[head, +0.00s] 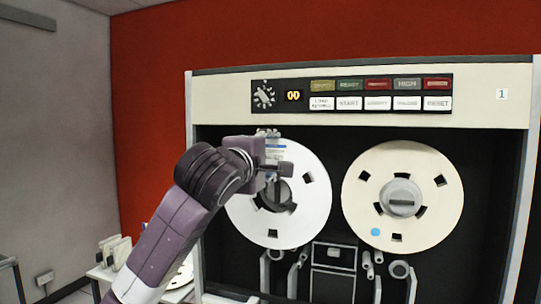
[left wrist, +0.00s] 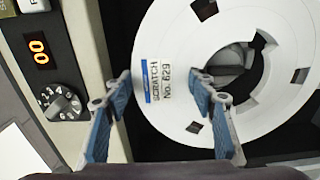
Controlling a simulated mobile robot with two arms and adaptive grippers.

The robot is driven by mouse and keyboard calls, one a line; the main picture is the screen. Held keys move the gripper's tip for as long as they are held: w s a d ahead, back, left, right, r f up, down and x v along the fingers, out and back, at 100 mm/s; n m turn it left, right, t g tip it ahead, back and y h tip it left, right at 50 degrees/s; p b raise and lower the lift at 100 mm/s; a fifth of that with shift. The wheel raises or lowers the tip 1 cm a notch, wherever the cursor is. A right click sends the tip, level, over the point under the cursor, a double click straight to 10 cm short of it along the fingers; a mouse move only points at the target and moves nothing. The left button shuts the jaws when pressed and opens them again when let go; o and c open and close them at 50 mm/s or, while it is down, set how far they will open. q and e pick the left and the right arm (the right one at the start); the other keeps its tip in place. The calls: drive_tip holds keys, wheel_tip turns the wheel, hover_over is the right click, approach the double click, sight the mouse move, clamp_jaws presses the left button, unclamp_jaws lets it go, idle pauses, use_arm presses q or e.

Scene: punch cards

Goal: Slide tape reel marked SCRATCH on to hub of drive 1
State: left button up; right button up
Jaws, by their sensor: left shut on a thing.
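The white tape reel (head: 312,208) stands upright in front of the left side of the tape drive marked 1 (head: 355,68). Its label reads SCRATCH No. 629 in the left wrist view (left wrist: 180,30). My left gripper (head: 272,157) is shut on the reel's upper part, one finger at the outer rim and the other at the centre opening (left wrist: 163,82). A grey hub (left wrist: 232,62) shows through the opening, in the head view partly behind my gripper. I cannot tell whether the reel touches the hub. My right gripper is out of view.
A cream reel (head: 370,215) with a blue dot is on the drive's right side. Rollers and guides (head: 333,255) sit below the reels. A button panel (head: 350,94) and a dial are above. Another reel (head: 182,274) and cards lie on a low table at left.

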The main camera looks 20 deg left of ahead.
use_arm(q)
drive_tip(key=shift+w+r, duration=0.1)
drive_tip(key=shift+w, duration=0.55)
drive_tip(key=shift+w+d+p, duration=0.1)
drive_tip(key=shift+w+p, duration=1.1)
drive_tip(key=shift+w, duration=1.15)
drive_tip(key=o, duration=1.8)
drive_tip(key=shift+c, duration=1.2)
drive_tip(key=shift+s, duration=0.15)
